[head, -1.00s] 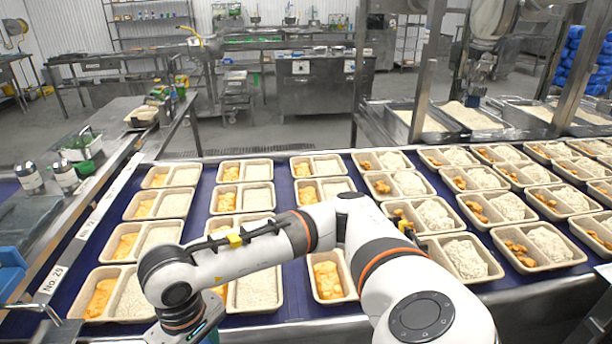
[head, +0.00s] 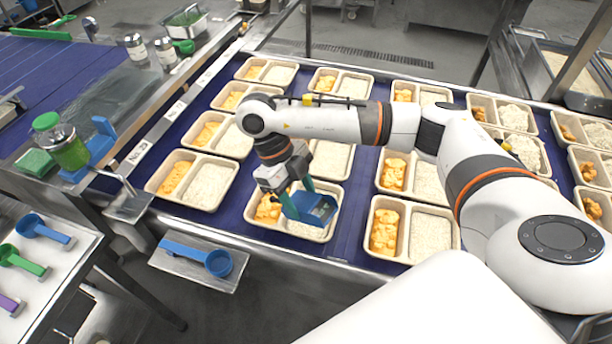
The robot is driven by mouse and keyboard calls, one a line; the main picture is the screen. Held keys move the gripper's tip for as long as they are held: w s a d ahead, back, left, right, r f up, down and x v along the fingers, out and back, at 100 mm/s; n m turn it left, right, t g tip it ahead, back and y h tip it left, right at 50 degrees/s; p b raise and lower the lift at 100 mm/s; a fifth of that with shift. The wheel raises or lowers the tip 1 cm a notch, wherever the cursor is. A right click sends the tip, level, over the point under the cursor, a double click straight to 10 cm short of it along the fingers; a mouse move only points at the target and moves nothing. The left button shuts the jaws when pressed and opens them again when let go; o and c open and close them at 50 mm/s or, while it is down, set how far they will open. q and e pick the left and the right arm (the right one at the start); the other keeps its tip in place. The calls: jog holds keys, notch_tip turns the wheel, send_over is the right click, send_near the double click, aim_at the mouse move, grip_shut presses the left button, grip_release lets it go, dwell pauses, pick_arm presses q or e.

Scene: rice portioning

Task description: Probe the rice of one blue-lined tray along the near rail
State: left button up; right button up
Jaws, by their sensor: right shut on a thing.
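My right gripper (head: 301,200) points down over a two-compartment tan tray (head: 252,231) on the near side of the blue belt. It is shut on a small blue, box-like tool (head: 318,208), which is over the tray's right, rice compartment. I cannot tell whether the tool's tip touches the rice, as the gripper and tool cover part of it. The tray's left compartment holds orange food. No blue lining can be made out on this tray. My left gripper is not in view.
Similar trays, such as one at left (head: 223,201) and one at right (head: 373,250), stand close by on the belt (head: 275,165). A blue scoop (head: 218,262) lies on a small shelf at the near rail. A green-lidded jar (head: 66,148) stands left.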

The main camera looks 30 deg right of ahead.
aim_at(304, 193)
jog(key=m+y, duration=0.1)
jog(key=m, duration=0.1)
jog(key=d+m+g+y, duration=0.1)
jog(key=m, duration=0.2)
jog(key=w+d+m+y, duration=0.1)
jog(key=m+y, duration=0.1)
jog(key=m, duration=0.1)
jog(key=shift+w+g+p, duration=0.1)
jog(key=shift+g+p, duration=0.2)
jog(key=shift+p, duration=0.1)
jog(key=m+y, duration=0.2)
jog(key=m, duration=0.1)
jog(key=shift+w+d, duration=0.2)
jog(key=shift+d, duration=0.05)
jog(key=m+y, duration=0.1)
jog(key=m+t, duration=0.1)
jog(key=m, duration=0.1)
jog(key=m+t+y, duration=0.1)
jog(key=shift+w+d+r+m+y+p, duration=0.15)
jog(key=shift+w+d+m+y+p, duration=0.15)
jog(key=shift+d+m, duration=0.1)
notch_tip(304, 193, down, 9)
jog(key=b, duration=0.8)
jog(key=shift+w, duration=0.1)
jog(key=shift+a+r, duration=0.1)
dwell(2.5)
notch_tip(304, 193, up, 9)
jog(key=p, duration=0.8)
